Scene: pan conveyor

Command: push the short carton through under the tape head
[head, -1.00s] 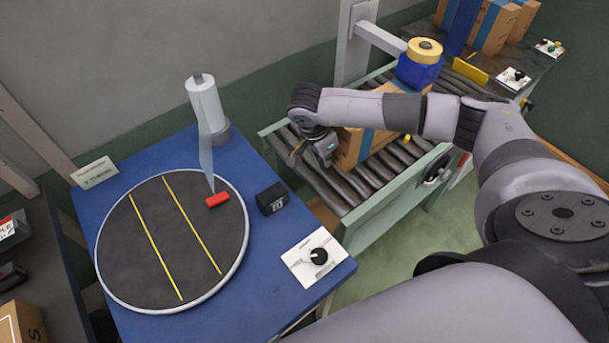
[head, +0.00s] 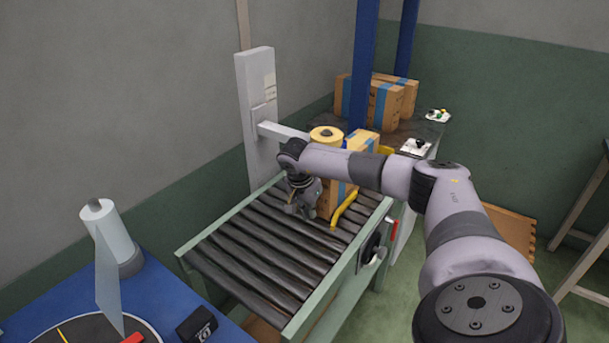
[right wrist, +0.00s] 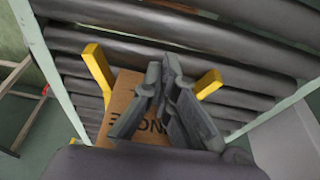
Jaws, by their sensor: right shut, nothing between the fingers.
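The brown carton (head: 362,147) with blue tape stands on the roller conveyor by the tape head, partly hidden behind my right arm. Its near lower part shows beside my gripper. The tape head's yellow roll (head: 326,133) shows above my forearm on its grey arm; its lower body is hidden. My right gripper (head: 303,208) is shut and empty, low over the rollers at the carton's near end. In the right wrist view its closed fingers (right wrist: 166,68) overlap the printed carton (right wrist: 122,92); I cannot tell whether they touch. My left gripper is out of view.
Yellow guides (head: 346,209) flank the carton. The near rollers (head: 240,260) are clear. More cartons (head: 380,102) stand on the far table beyond blue posts (head: 363,65). A control box (head: 416,147) sits right of the line. A blue table (head: 50,285) is at lower left.

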